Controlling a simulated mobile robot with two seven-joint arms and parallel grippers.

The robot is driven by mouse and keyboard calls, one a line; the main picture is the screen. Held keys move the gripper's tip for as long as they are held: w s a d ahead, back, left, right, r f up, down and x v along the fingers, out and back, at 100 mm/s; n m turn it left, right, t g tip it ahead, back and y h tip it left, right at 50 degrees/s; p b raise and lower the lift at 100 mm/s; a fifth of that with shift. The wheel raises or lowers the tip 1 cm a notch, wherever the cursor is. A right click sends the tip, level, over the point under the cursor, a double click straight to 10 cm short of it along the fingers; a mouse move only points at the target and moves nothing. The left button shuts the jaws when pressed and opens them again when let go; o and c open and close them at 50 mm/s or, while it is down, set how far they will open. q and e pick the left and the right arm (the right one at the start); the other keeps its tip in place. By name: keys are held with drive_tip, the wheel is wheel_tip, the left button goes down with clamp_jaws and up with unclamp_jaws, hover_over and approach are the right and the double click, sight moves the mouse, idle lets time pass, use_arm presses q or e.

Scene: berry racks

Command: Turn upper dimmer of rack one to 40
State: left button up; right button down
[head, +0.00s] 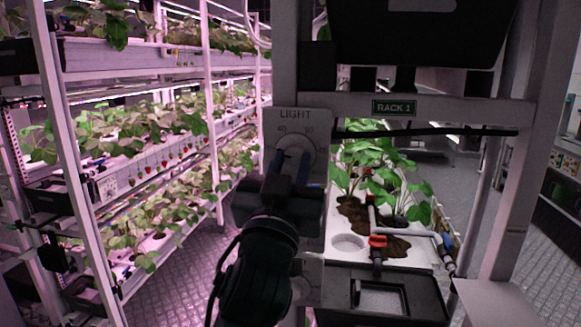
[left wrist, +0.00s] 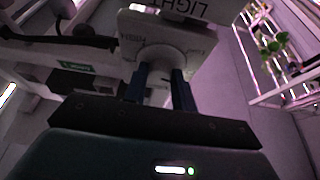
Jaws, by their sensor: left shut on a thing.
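The dimmer panel (head: 296,116) marked LIGHT is on a post of the rack with the green RACK 1 sign (head: 394,107). Its round dial (head: 305,146) shows the numbers 40 and 60 along the top; the rest of the scale and the pointer are hidden. My left gripper (head: 292,164) is in front of the dial, its two dark fingers shut on the knob. In the left wrist view the fingers (left wrist: 160,86) reach to the pale dial (left wrist: 165,58), with the panel (left wrist: 190,38) seen upside down. My right gripper is not in view.
A white planter (head: 347,243) with strawberry plants, a red-handled valve (head: 377,241) and pipes is right of the panel. A dark tray (head: 384,295) is below it. Tall plant racks (head: 212,100) fill the left. The aisle floor (head: 190,270) between is clear.

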use_arm(q)
drive_tip(key=shift+m, duration=0.3)
drive_tip(key=m+h, duration=0.1)
drive_tip(key=m, duration=0.1)
drive_tip(key=m+g+h, duration=0.1)
drive_tip(key=m, duration=0.1)
drive_tip(key=m+h, duration=0.1)
drive_tip(key=m, duration=0.1)
drive_tip(key=shift+w+a+r+m+g+h, duration=0.1)
drive_tip(key=shift+a+m+g+h, duration=0.2)
drive_tip(key=shift+m, duration=0.1)
drive_tip(key=m+g+h, duration=0.1)
drive_tip(key=m, duration=0.2)
drive_tip(key=m+g, duration=0.1)
drive_tip(key=m, duration=0.2)
drive_tip(key=shift+a+r+m+h, duration=0.1)
drive_tip(key=shift+r+m+h, duration=0.05)
drive_tip(key=shift+m+h, duration=0.2)
drive_tip(key=shift+m+g, duration=0.25)
drive_tip(key=shift+g, duration=0.05)
drive_tip(key=o, duration=1)
